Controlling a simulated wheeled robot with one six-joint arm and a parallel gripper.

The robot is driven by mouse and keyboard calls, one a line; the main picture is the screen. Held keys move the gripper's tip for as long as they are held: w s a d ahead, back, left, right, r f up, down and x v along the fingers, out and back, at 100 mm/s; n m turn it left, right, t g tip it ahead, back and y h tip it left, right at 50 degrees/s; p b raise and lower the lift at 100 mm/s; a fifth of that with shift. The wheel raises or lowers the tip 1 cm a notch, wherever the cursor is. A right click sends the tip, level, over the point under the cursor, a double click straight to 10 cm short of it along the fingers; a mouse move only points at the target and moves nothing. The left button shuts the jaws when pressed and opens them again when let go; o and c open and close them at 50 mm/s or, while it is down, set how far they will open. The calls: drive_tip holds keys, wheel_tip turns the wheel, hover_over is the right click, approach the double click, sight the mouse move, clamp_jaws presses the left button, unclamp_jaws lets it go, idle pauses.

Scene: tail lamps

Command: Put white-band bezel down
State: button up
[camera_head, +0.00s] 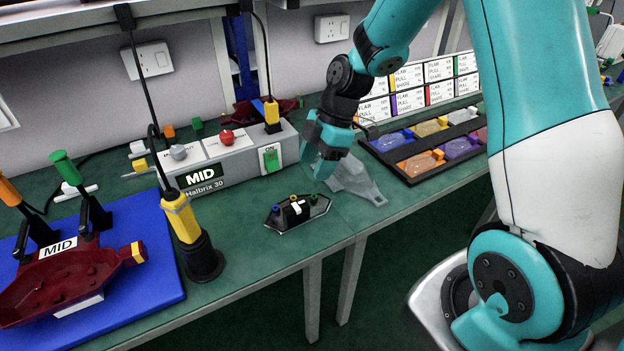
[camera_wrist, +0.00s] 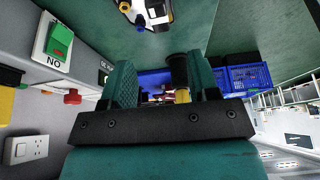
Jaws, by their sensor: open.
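The white-band bezel (camera_head: 289,216) is a dark, angular piece with a white band and blue, yellow and green pegs on top. It lies flat on the green table in the head view, near the front edge. Part of it shows at the top of the wrist view (camera_wrist: 151,14), cut off by the frame. My gripper (camera_head: 318,170) is open, above the table behind and a little right of the bezel. In the wrist view its two fingers are apart (camera_wrist: 164,84), with nothing held between them. It is clear of the bezel.
A light grey part (camera_head: 358,183) lies right of the bezel. The grey control box (camera_head: 235,160) reading MID stands behind left. A yellow-and-black tool (camera_head: 184,222) stands upright at left, beside a blue mat (camera_head: 150,275) with a red housing. A tray (camera_head: 375,150) of coloured lenses lies at right.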

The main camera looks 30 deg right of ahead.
drive_tip(key=s+a+r+m, duration=0.4)
drive_tip(key=s+a+r, duration=0.3)
drive_tip(key=a+r, duration=0.15)
drive_tip(key=s+a+r+m, duration=0.1)
drive_tip(key=s+r+m, duration=0.2)
drive_tip(key=s, duration=0.4)
drive_tip(key=s+a+r+m, duration=0.2)
drive_tip(key=s+r+m, duration=0.1)
drive_tip(key=s, duration=0.4)
drive_tip(key=shift+s+a+r+m, duration=0.3)
drive_tip(key=shift+s+r+m, duration=0.05)
drive_tip(key=shift+m, duration=0.05)
drive_tip(key=shift+r, duration=0.1)
wheel_tip(320, 180, up, 3)
drive_tip(key=p, duration=0.3)
